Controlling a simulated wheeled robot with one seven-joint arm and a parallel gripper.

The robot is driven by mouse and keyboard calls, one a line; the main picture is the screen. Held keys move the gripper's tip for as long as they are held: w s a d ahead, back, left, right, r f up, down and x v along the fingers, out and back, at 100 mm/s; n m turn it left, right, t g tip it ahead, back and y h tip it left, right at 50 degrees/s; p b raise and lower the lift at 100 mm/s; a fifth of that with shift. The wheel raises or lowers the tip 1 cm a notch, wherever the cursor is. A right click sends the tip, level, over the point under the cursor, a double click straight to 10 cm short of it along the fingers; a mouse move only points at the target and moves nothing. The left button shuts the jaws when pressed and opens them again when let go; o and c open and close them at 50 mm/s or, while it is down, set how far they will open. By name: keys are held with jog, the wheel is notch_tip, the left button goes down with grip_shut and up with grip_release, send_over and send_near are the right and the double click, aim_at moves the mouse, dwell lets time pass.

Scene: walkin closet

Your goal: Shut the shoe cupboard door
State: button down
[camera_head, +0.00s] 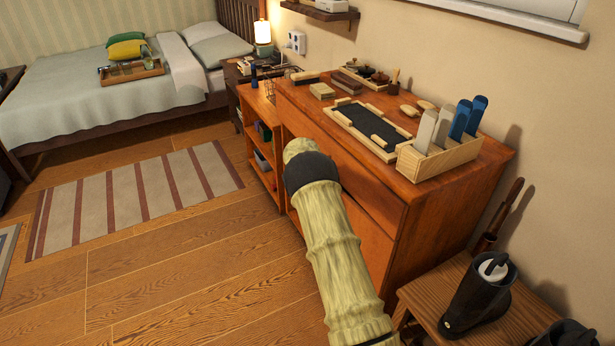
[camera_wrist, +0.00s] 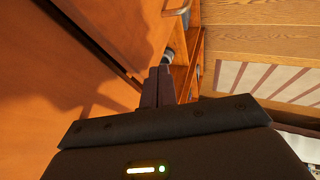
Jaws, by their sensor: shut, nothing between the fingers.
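The orange wooden cupboard (camera_head: 430,225) stands against the wall. Its front shows wide flat panels to the right of an open-shelved section (camera_head: 262,165). My arm covers part of this front, so I cannot tell in the head view which panel is the door or how far it stands open. In the wrist view an orange panel (camera_wrist: 50,70) fills the left, with a dark gap along its edge and a metal handle (camera_wrist: 178,11) near the top. My gripper (camera_wrist: 160,72) is shut and empty, close beside the panel; contact is unclear. The fingers are hidden in the head view.
A tray (camera_head: 373,131) and a wooden box (camera_head: 440,157) with upright items stand on the cupboard top. A bench (camera_head: 425,300) with dark boots (camera_head: 480,296) is at the lower right. Floor and a striped rug (camera_head: 140,195) lie clear to the left, before the bed (camera_head: 90,85).

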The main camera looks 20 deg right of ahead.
jog(key=shift+a, duration=0.15)
jog(key=s+a+r, duration=0.5)
jog(key=a+r, duration=0.2)
jog(key=r, duration=0.1)
jog(key=shift+s+a, duration=0.25)
jog(key=shift+a, duration=0.05)
dwell(0.3)
